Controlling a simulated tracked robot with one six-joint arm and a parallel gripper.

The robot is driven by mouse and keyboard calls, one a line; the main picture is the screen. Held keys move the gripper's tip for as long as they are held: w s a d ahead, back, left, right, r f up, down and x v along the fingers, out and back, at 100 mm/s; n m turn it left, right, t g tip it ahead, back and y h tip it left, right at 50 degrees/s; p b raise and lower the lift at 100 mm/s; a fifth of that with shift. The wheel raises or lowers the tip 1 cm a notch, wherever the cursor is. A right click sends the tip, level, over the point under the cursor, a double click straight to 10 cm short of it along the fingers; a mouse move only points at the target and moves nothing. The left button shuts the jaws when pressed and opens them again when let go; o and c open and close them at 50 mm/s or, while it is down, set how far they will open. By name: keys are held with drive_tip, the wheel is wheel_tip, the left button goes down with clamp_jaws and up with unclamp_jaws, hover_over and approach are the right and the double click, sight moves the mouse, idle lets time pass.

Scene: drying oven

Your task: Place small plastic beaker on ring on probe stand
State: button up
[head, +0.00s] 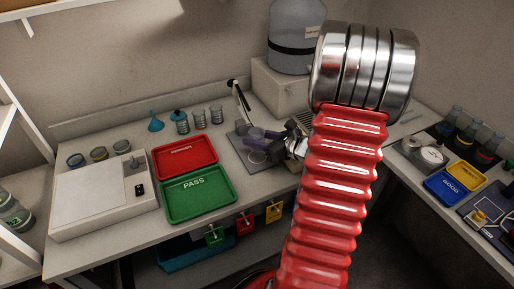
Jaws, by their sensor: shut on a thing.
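The probe stand (242,98) rises at the back middle of the bench, with a dark upright and a pale slanted part. A grey base plate (238,145) lies below it. A small translucent beaker (257,134) is over the plate. My gripper (268,145) is shut on the beaker from the right. A round shape under the beaker may be the ring, but the beaker and gripper partly hide it. I cannot tell whether the beaker touches it.
Red (186,157) and green PASS (198,194) trays lie left of the stand. Several beakers (199,119) and a blue funnel (155,123) stand behind them. A white instrument (103,197) is further left. A large vessel (296,38) stands behind. My red arm hides the right middle.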

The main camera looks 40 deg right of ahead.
idle(0.3)
drive_tip(key=shift+f, duration=2.1)
drive_tip(key=shift+f, duration=0.1)
drive_tip(key=o, duration=1.2)
drive_tip(key=v, duration=1.2)
